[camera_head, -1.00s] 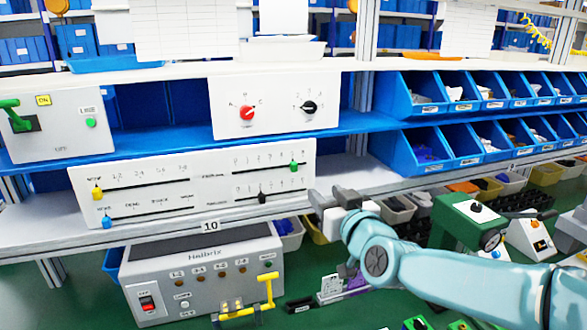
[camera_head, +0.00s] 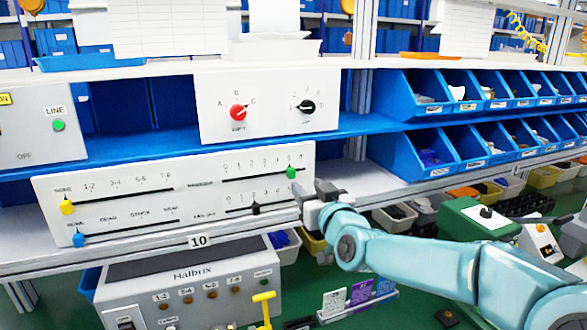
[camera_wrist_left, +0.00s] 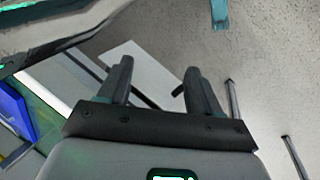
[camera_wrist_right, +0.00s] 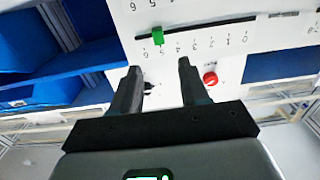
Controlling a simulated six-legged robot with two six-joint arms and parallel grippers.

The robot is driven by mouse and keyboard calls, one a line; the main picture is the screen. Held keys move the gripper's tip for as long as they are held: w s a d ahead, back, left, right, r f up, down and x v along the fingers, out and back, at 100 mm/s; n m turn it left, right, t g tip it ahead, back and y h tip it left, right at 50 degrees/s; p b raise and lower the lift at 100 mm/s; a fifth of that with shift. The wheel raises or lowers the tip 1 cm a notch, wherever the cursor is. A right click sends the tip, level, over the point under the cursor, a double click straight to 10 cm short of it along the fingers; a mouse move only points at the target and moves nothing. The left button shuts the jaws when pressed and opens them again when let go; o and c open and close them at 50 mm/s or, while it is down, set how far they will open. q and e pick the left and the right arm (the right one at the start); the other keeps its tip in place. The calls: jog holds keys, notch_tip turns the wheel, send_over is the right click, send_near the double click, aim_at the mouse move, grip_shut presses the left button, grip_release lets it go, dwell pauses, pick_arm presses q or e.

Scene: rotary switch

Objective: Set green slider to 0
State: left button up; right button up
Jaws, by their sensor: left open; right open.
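The green slider (camera_head: 291,172) sits near the right, high-number end of the upper right scale on the white slider panel (camera_head: 200,188). In the right wrist view the green slider (camera_wrist_right: 157,36) is close to the 5 mark, with 0 far to the right in that upside-down picture. My right gripper (camera_head: 313,195) is just right of and below the green slider, beside the panel's right edge. Its fingers (camera_wrist_right: 160,66) are open and empty, apart from the slider. My left gripper shows only in its own wrist view (camera_wrist_left: 159,68), open and empty.
A black slider (camera_head: 256,208) is on the track below; yellow (camera_head: 67,206) and blue (camera_head: 78,239) sliders are at the left. Above is a panel with red (camera_head: 238,112) and black (camera_head: 306,106) knobs. Blue bins (camera_head: 410,95) stand to the right. A grey Halbrix box (camera_head: 190,285) is below.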

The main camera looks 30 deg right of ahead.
aim_at(292, 171)
jog(key=p+x, duration=0.3)
jog(key=x, duration=0.6)
jog(key=shift+s, duration=0.1)
jog(key=shift+c, duration=0.3)
grip_shut()
